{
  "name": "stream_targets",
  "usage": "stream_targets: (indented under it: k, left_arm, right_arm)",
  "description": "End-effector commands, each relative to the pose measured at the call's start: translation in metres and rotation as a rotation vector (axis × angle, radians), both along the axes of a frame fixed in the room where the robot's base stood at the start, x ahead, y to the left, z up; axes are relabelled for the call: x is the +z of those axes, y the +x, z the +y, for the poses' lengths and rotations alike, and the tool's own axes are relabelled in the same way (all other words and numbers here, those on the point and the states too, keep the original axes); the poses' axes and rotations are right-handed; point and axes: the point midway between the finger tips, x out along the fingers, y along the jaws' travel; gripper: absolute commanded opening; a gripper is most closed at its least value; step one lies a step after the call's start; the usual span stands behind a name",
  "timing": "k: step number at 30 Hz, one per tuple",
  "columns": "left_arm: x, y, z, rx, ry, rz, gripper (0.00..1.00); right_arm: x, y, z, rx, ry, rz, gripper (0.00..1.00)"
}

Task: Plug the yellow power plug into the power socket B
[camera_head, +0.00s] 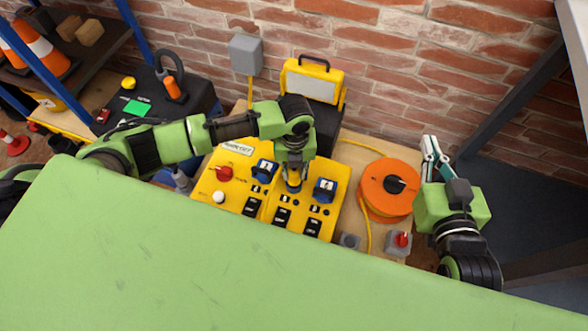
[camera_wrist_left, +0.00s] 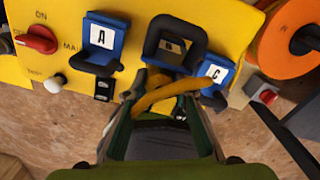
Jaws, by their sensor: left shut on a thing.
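The yellow power panel (camera_head: 207,187) carries blue-flapped socket A (camera_head: 263,167) and socket C (camera_head: 325,187); they also show in the left wrist view as A (camera_wrist_left: 101,38) and C (camera_wrist_left: 214,73). My left gripper (camera_head: 293,184) points down in front of B. It is shut on the yellow power plug (camera_wrist_left: 160,92), a yellow curved piece between the fingers. The fingers hide the plug's front, so I cannot tell whether it touches the socket. My right gripper (camera_head: 436,158) is open and empty at the right.
An orange cable reel (camera_head: 388,188) stands right of the panel, with a red-knobbed grey box (camera_head: 398,243) below it. A yellow work lamp (camera_head: 312,80) and a grey wall box (camera_head: 246,54) are behind. A green surface (camera_head: 200,270) fills the foreground.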

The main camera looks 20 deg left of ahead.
Motion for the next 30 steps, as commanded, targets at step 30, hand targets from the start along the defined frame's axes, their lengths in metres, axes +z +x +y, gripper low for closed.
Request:
stream_targets:
  k: [30]
  left_arm:
    - [-0.010, 0.000, 0.000, 0.000, 0.000, 0.000, 0.01]
  right_arm:
    - [-0.003, -0.001, -0.001, -0.001, -0.006, 0.015, 0.00]
